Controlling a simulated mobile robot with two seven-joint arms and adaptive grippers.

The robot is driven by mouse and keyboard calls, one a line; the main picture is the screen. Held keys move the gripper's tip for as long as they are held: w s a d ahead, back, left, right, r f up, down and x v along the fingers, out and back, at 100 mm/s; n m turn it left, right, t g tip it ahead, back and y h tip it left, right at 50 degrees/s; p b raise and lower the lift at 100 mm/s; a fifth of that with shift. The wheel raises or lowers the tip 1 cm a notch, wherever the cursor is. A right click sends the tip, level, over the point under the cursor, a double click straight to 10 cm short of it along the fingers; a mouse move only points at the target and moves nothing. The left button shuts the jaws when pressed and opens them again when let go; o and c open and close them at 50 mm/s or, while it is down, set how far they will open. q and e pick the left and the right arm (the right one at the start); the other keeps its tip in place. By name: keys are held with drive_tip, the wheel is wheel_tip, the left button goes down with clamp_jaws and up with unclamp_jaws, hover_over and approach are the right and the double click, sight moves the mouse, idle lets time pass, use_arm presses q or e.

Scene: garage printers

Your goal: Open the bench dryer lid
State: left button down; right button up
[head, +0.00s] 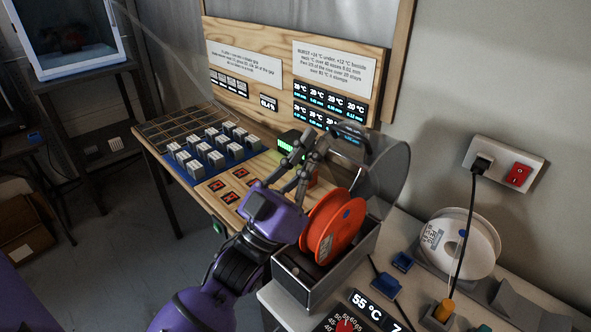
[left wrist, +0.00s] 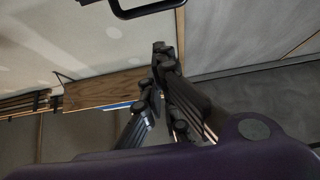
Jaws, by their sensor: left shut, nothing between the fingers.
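The bench dryer (head: 325,278) is a grey open-topped box at the bench edge with an orange spool (head: 333,225) standing in it. Its clear smoky lid (head: 388,172) stands raised, tilted up at the back right of the box. A dark bar handle (head: 350,134) is at the lid's upper left; a black handle bar also shows at the top of the left wrist view (left wrist: 146,10). My left gripper (head: 318,142) is shut and empty, just left of the handle. Its closed fingers point up in the left wrist view (left wrist: 162,62). Whether they touch the handle I cannot tell.
A wooden table (head: 205,187) with several small grey blocks lies left of the dryer. A white spool (head: 460,243) stands to the right, below a wall socket (head: 503,165). A temperature display (head: 373,310) and red knob (head: 346,325) sit in front.

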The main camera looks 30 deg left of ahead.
use_arm(q)
drive_tip(key=w, duration=0.1)
drive_tip(key=w+d, duration=0.1)
drive_tip(key=w, duration=0.2)
drive_tip(key=shift+d, duration=0.25)
use_arm(e)
drive_tip(key=shift+s+r, duration=0.2)
drive_tip(key=shift+r, duration=0.1)
use_arm(q)
drive_tip(key=x, duration=0.2)
drive_tip(key=f+p+x, duration=0.1)
drive_tip(key=x, duration=0.2)
drive_tip(key=w+x, duration=0.1)
drive_tip(key=x, duration=0.2)
drive_tip(key=shift+d+f, duration=0.15)
drive_tip(key=shift+f, duration=0.1)
drive_tip(key=w+d, duration=0.3)
drive_tip(key=w, duration=0.5)
drive_tip(key=w+d+g, duration=0.1)
drive_tip(key=w+d, duration=0.1)
drive_tip(key=w, duration=0.6)
drive_tip(key=shift+d+r+y, duration=0.3)
drive_tip(key=shift+d+r, duration=0.05)
use_arm(e)
drive_tip(key=w, duration=0.1)
drive_tip(key=w+r, duration=0.1)
drive_tip(key=w, duration=0.1)
drive_tip(key=shift+w+d+r, duration=0.25)
drive_tip(key=shift+w+r, duration=0.15)
